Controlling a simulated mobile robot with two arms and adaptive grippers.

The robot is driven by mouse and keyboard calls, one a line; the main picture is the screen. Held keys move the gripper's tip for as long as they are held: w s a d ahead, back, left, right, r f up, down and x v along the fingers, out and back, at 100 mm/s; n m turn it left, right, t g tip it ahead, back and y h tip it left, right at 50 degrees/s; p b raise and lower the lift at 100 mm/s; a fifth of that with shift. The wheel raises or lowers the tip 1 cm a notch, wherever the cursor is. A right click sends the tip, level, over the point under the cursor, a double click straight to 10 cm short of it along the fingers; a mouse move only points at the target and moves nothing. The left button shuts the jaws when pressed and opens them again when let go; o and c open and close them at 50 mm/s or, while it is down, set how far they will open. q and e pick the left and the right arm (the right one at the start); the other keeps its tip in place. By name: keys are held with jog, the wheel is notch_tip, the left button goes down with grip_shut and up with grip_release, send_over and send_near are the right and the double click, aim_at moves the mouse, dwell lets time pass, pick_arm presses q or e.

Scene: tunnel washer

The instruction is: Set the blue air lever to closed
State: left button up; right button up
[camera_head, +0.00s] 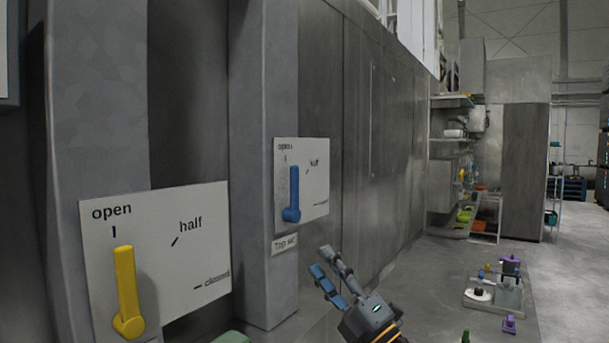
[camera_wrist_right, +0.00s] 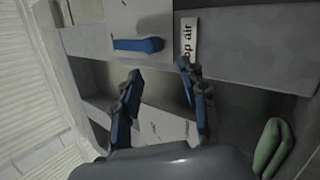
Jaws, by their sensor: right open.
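The blue air lever (camera_head: 292,193) stands upright on a white plate (camera_head: 318,178), its free end up at the "open" mark. The marks "half" and a lower one, too small to read surely, lie to its right. My right gripper (camera_head: 322,260) is open and empty, below and to the right of the lever, apart from it. In the right wrist view the blue lever (camera_wrist_right: 138,44) lies beyond the open fingers (camera_wrist_right: 159,70), nothing between them. A label ending in "air" (camera_wrist_right: 188,38) sits beside its plate. My left gripper is not in view.
A yellow lever (camera_head: 127,290) on a larger plate (camera_head: 195,245) points to "open" at the left. A green object (camera_wrist_right: 272,145) shows at the right of the wrist view. A grey post carries the blue lever's plate. A board with small parts (camera_head: 493,294) is at the right.

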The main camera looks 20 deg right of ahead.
notch_tip(320, 180, up, 10)
jog(key=s+a+f+n+g+y, duration=0.15)
jog(key=n+g+y, duration=0.5)
jog(key=n, duration=0.65)
jog(key=n+g+h, duration=0.2)
jog(key=n+h, duration=0.4)
send_near(297, 172)
jog(key=p+x, duration=0.5)
jog(key=x, duration=0.2)
jog(key=shift+w+a+f+p, duration=0.1)
jog(key=shift+w+a+p, duration=0.3)
jog(key=shift+w, duration=0.15)
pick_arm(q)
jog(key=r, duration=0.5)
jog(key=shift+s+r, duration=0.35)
pick_arm(e)
grip_shut()
